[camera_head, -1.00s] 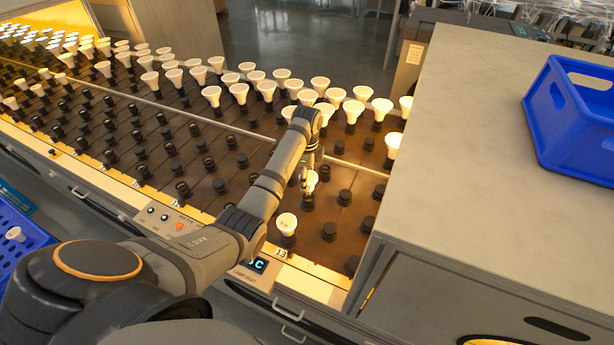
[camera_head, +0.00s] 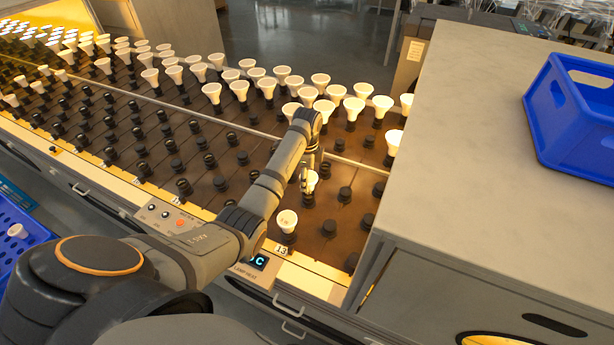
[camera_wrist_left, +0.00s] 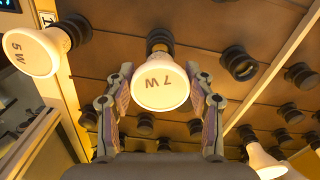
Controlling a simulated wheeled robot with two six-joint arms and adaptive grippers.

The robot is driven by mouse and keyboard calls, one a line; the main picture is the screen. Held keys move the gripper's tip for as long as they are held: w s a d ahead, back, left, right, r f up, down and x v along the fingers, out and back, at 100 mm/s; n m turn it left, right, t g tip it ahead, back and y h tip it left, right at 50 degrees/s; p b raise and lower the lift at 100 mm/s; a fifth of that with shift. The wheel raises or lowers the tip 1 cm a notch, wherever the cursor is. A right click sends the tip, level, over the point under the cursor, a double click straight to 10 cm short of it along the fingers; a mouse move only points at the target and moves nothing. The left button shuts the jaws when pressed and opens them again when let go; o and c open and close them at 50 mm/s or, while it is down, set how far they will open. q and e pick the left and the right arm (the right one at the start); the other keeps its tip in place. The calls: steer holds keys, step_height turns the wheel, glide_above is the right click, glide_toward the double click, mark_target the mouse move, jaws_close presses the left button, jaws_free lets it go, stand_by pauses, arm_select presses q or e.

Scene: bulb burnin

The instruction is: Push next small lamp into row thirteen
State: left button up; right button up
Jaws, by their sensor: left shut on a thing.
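My left gripper (camera_head: 311,178) is shut on a small white lamp (camera_head: 312,184) over the brown socket board (camera_head: 282,190). In the left wrist view the held lamp (camera_wrist_left: 160,84) faces the camera, marked 7 W, between the two fingers (camera_wrist_left: 160,100). A black socket (camera_wrist_left: 160,42) shows right behind its base; I cannot tell how deep the lamp sits in it. A second small lamp (camera_head: 287,221) stands in the front socket by the label 13 (camera_head: 281,249). It shows in the left wrist view marked 5 W (camera_wrist_left: 32,52). My right gripper is out of view.
Empty black sockets (camera_head: 345,195) surround the gripper. Several larger white lamps (camera_head: 325,108) stand in the rows behind. A grey cabinet (camera_head: 480,160) with a blue crate (camera_head: 575,125) borders the board on the right. A blue basket (camera_head: 25,235) holding a lamp is at the left.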

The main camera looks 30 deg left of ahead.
arm_select(q)
steer(key=shift+f+b, duration=0.35)
steer(key=shift+f, duration=0.95)
steer(key=o, duration=1.2)
steer(key=shift+o, duration=0.2)
steer(key=shift+r, duration=0.1)
step_height(320, 180, up, 7)
steer(key=shift+r, duration=0.2)
